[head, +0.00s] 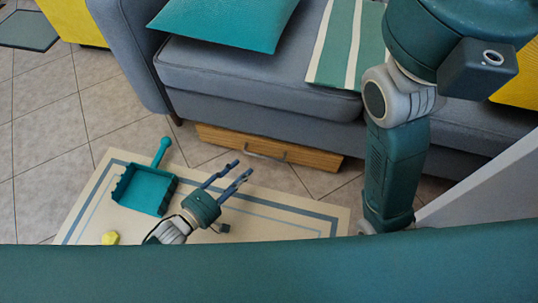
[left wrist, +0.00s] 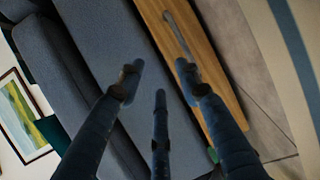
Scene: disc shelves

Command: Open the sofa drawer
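The sofa drawer (head: 315,158) is a low wooden front under the grey-blue sofa (head: 250,85), with a slim grey handle (head: 268,155). It looks flush or nearly so; I cannot tell if it stands out at all. My left gripper (head: 241,168) is open and empty, in front of the drawer and left of the handle, its fingers pointing toward it. In the left wrist view the drawer (left wrist: 222,85) runs along the right with its handle (left wrist: 183,35) beyond the spread fingers (left wrist: 158,72), apart from them. My right arm crosses the right side; its gripper is hidden.
A teal dustpan (head: 145,192) and a yellow object (head: 110,238) lie at the left on the beige rug (head: 285,230). A pale panel (head: 490,185) stands at the right. Tiled floor is clear at the left.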

